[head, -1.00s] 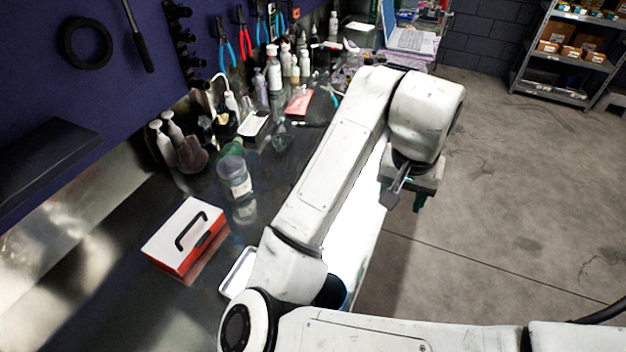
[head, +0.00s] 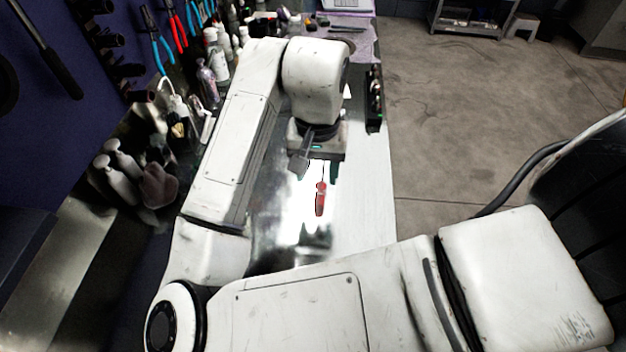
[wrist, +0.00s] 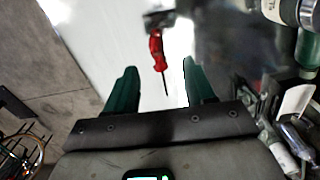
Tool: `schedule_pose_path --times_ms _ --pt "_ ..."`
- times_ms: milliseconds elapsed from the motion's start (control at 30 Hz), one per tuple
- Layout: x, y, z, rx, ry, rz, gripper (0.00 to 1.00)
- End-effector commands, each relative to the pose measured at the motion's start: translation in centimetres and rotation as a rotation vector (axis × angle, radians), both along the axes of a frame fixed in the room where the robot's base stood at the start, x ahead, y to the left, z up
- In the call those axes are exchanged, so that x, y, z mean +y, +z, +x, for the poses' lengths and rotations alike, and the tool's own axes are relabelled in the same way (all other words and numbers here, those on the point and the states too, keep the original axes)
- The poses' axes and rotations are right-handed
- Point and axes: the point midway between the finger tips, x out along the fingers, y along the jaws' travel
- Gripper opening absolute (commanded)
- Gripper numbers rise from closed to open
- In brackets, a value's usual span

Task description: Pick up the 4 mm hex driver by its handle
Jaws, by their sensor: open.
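The hex driver has a red handle (head: 320,198) and a thin dark shaft. It is over the bright, glossy bench top, with its shaft pointing towards my gripper (head: 317,171). In the wrist view the red handle (wrist: 157,48) lies beyond and between the fingertips, and the shaft points back into the gap between the fingers. My gripper (wrist: 158,72) is open and empty, with a green finger on each side. It appears to be above the driver and not touching it. The size marking on the driver cannot be read.
The bench (head: 362,205) is clear around the driver, and its right edge drops to the concrete floor (head: 450,130). Bottles (head: 215,55) stand along the wall at the back left. A narrow dark tray-like item (head: 375,98) lies at the right edge.

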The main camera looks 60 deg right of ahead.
Motion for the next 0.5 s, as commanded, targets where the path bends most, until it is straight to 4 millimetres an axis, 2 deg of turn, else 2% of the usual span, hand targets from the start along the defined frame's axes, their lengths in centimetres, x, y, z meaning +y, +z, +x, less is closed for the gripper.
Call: schedule_pose_path --times_ms 100,367,500 --pt "0.0 -1.9 0.0 0.003 0.002 0.000 0.54" --pt "-0.1 -3.8 -0.1 0.001 0.000 0.000 0.54" --pt "-0.2 -5.4 -0.4 0.001 0.001 0.001 0.54"
